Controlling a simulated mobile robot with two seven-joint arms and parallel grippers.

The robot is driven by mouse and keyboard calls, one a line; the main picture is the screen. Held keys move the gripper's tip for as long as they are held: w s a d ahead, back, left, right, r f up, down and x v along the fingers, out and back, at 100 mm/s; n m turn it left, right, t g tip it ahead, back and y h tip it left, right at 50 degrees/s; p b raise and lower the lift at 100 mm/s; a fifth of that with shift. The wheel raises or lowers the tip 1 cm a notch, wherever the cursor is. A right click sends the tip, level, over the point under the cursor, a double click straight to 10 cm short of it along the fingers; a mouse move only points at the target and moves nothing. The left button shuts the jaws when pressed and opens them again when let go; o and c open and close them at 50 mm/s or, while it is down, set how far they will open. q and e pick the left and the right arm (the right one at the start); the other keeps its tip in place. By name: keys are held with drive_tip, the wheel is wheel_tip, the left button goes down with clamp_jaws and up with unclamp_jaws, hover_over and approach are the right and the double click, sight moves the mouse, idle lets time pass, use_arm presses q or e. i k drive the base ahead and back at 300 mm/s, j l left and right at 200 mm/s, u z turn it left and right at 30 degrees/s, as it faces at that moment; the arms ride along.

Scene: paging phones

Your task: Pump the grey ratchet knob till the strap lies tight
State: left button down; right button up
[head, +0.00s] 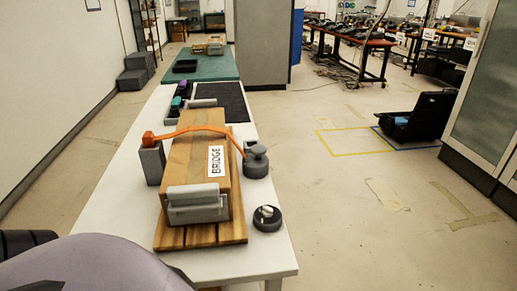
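The grey ratchet knob (256,160) stands on the white table at the right side of a wooden box. The orange strap (200,128) runs from a grey block (152,163) on the left, across the box, to the knob. It shows a bowed curve, highest near the middle; I cannot tell how much gap lies under it. The wooden box (190,160) bears a white label reading BRIDGE (216,161) and sits on a slatted wooden base (200,236). Neither gripper is in view.
A dark round dish-like piece (267,222) with a pale top stands near the table's right edge. A grey box-shaped part (198,205) is at the wooden box's near end. Farther back lie a black mat (222,98) and small coloured items. The white table (112,212) is bare at left.

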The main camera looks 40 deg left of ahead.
sight(257, 150)
drive_tip(key=i+l+z, duration=0.15)
drive_tip(key=l, duration=0.15)
drive_tip(key=i+l, duration=0.6)
drive_tip(key=i+l+u, duration=0.1)
drive_tip(key=i+u, duration=0.35)
drive_tip(key=i+l+u, duration=0.2)
drive_tip(key=i+u, duration=0.4)
drive_tip(key=u, duration=0.2)
drive_tip(key=i+l+u, duration=0.1)
drive_tip(key=u, duration=0.3)
drive_tip(key=i+l+u, duration=0.1)
drive_tip(key=i+u, duration=0.25)
drive_tip(key=i+l+u, duration=0.15)
drive_tip(key=u, duration=0.15)
drive_tip(key=i+l+u, duration=0.3)
drive_tip(key=k+j, duration=0.1)
